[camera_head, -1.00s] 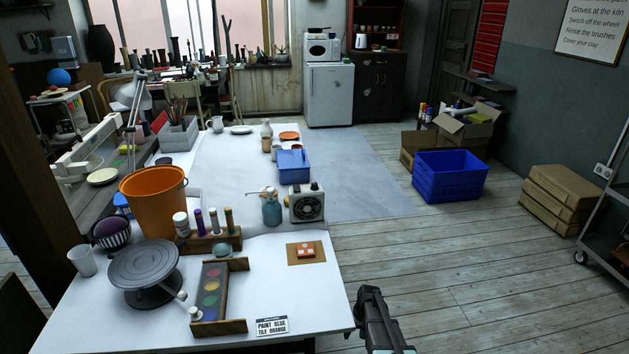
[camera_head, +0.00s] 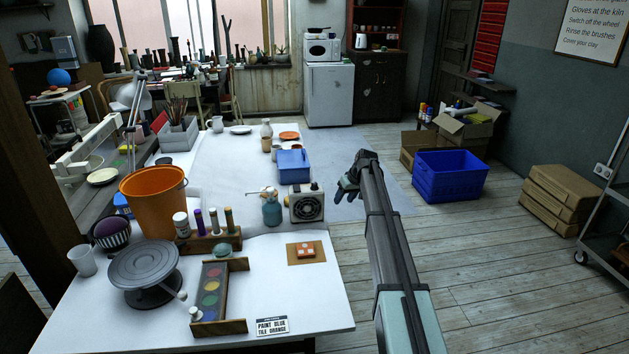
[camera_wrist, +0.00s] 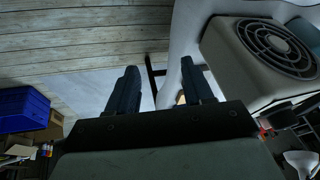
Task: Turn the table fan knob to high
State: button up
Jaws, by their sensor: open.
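The table fan (camera_head: 306,204) is a small cream box with a round dark grille, standing on the white table near its right edge. A small knob-like part (camera_head: 314,187) shows on its top, too small to read its setting. In the wrist view the fan (camera_wrist: 222,62) is large at the upper right, its grille facing up in the picture. My gripper (camera_head: 349,185) is just off the table's right edge, to the right of the fan and apart from it. In the wrist view my gripper (camera_wrist: 160,82) has its two dark fingers apart with nothing between them.
A teal bottle (camera_head: 271,210) stands close left of the fan, and a blue box (camera_head: 293,166) is behind it. A blue crate (camera_head: 449,176) is on the floor.

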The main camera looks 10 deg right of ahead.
jog(key=w+a+r+n, duration=0.1)
jog(key=w+a+r, duration=0.1)
jog(key=r, duration=0.5)
jog(key=w+a+r+n, duration=0.1)
jog(key=w+r, duration=0.1)
jog(key=r, duration=0.4)
notch_tip(320, 180, up, 9)
jog(key=n+g+h, duration=0.3)
jog(key=n+g, duration=0.1)
send_over(314, 183)
notch_tip(314, 183, down, 13)
jog(key=shift+d+f, duration=0.1)
jog(key=shift+c, duration=0.3)
grip_shut()
